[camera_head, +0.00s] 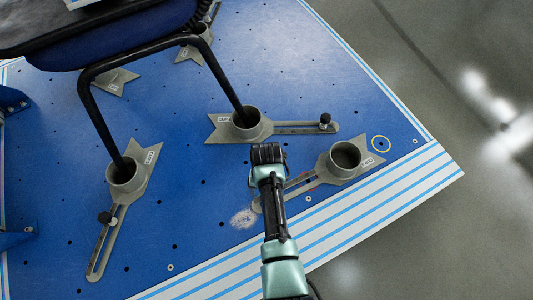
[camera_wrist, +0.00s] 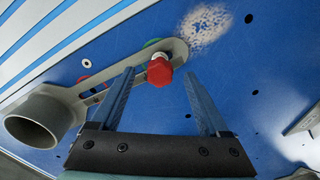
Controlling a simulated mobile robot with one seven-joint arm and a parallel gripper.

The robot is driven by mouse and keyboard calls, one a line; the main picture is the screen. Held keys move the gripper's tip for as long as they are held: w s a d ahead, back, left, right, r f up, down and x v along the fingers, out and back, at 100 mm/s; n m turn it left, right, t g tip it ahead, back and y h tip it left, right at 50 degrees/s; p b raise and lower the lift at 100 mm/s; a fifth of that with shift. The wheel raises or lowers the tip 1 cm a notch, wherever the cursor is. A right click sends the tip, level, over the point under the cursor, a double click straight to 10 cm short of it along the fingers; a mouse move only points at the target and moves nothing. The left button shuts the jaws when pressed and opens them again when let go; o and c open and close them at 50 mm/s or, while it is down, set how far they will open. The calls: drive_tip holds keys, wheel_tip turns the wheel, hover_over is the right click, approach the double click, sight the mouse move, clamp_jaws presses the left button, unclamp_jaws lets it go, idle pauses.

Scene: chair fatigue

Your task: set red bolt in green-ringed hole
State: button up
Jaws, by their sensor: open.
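The red bolt (camera_wrist: 159,71) shows in the wrist view, its hex head up and a pale collar under it, at the end of a grey slotted foot clamp (camera_wrist: 95,88). The green ring (camera_wrist: 152,43) shows partly from under that clamp end, just beyond the bolt. I cannot tell how deep the bolt sits. My gripper (camera_wrist: 160,76) is open, its two fingers apart on either side of the bolt in the picture, with no visible contact. In the head view the same clamp (camera_head: 344,158) shows; my arm hides the bolt, green ring and fingers.
A red ring (camera_wrist: 83,80) lies by the clamp's slot. Other clamps (camera_head: 246,124) hold legs of a chair (camera_head: 110,68) at upper left. The board's lower middle is mostly clear.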

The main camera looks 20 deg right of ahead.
wheel_tip(320, 180, up, 10)
drive_tip(key=p, duration=0.6)
drive_tip(key=shift+r, duration=0.2)
